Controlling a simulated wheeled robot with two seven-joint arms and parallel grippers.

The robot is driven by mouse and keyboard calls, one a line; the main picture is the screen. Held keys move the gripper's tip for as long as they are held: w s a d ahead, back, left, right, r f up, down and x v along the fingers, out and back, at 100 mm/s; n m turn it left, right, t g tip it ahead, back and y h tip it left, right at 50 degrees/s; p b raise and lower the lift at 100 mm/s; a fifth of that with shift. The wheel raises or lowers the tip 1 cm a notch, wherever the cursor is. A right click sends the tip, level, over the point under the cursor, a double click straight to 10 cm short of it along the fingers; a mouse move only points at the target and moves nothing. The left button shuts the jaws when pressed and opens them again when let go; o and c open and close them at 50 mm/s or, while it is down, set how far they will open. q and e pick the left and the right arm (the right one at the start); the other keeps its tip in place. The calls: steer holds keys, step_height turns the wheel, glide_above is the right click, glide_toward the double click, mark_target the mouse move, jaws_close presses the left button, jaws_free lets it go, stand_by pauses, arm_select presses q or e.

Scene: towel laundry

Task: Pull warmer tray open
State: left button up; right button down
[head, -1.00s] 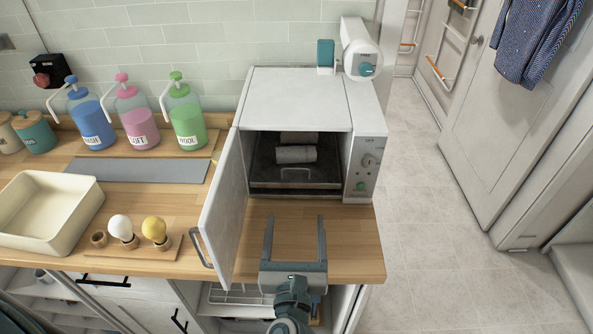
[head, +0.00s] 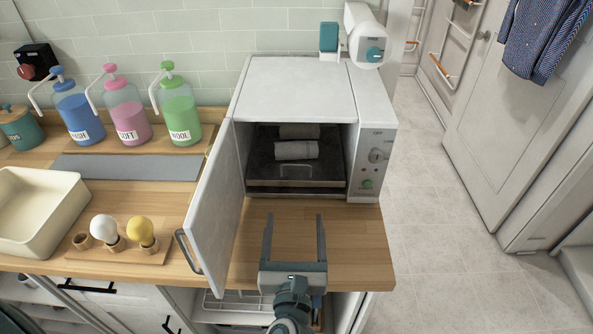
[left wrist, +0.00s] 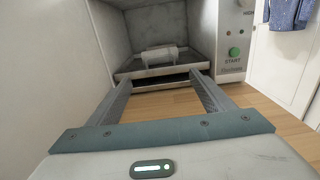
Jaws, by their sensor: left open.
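The white warmer (head: 300,85) stands on the wooden counter with its door (head: 214,205) swung open to the left. Its dark tray (head: 262,180) sits inside the cavity, with a small handle (head: 295,169) at its front. Rolled grey towels (head: 296,150) lie on the tray. In the left wrist view the tray (left wrist: 128,72) and a towel roll (left wrist: 163,57) show ahead, between the fingers. My left gripper (head: 293,218) is open and empty in front of the warmer, fingers pointing at the tray, apart from the handle. My right gripper is not in view.
The open door's handle (head: 186,250) juts out left of my gripper. Blue, pink and green bottles (head: 128,120), a cream bin (head: 40,212) and a bulb holder (head: 118,246) stand on the counter at left. Bare counter (head: 355,240) lies right of my gripper.

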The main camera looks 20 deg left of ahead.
arm_select(q)
steer(key=shift+p+x, duration=0.35)
steer(key=shift+x, duration=0.6)
steer(key=p, duration=0.4)
glide_toward(297, 171)
steer(key=w+r, duration=0.1)
steer(key=w, duration=0.1)
steer(key=w+a+r, duration=0.1)
steer(key=w, duration=0.1)
steer(key=w+r, duration=0.1)
steer(key=w, duration=0.1)
steer(key=shift+a+r, duration=0.4)
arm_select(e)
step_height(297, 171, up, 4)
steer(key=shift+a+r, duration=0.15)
arm_select(q)
steer(key=shift+c, duration=0.3)
